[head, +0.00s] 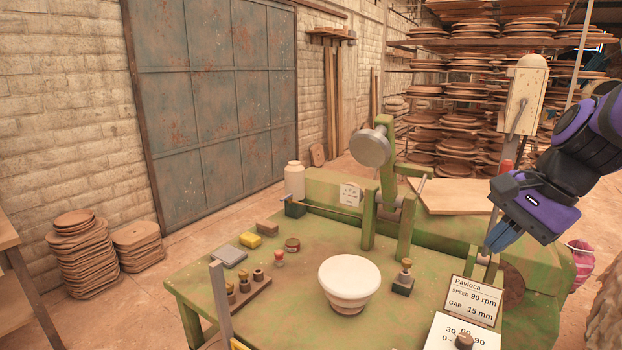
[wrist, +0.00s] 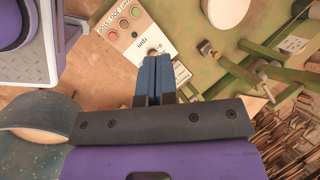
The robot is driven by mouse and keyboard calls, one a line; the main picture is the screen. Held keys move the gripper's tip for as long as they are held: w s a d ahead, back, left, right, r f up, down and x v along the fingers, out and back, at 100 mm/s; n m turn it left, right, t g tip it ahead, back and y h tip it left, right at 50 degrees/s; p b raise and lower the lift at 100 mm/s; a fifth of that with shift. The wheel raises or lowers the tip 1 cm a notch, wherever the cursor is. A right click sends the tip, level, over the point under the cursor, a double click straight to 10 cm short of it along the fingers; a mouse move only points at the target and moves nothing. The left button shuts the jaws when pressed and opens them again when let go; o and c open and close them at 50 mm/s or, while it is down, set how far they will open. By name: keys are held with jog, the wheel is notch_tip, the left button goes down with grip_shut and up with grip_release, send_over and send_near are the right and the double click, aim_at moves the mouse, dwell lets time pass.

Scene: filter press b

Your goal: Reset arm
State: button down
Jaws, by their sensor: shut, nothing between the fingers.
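My gripper (head: 493,246) is at the right of the head view, at the end of my purple and black arm. Its blue fingers point down and left, above the right end of the green machine bench (head: 215,292). In the wrist view my gripper (wrist: 154,62) has its two blue fingers pressed together with nothing between them. Beyond the fingertips in that view is a control panel (wrist: 128,32) with red and green buttons. I cannot tell whether the fingers touch anything; they look apart from the panel.
A white bowl (head: 345,282) stands on the bench. A sign (head: 474,300) reading "Pavioca" and a dial card are at its front right. A metal-headed lever arm (head: 371,148) rises at the bench's back. Racks of clay plates (head: 455,90) stand behind.

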jog(key=s+d+r+n+t+h, duration=0.2)
jog(key=s+r+n+h, duration=0.2)
jog(key=s+n, duration=0.6)
jog(key=shift+s+d+r+n+t, duration=0.2)
jog(key=shift+r+n+t, duration=0.15)
jog(key=shift+n, duration=0.55)
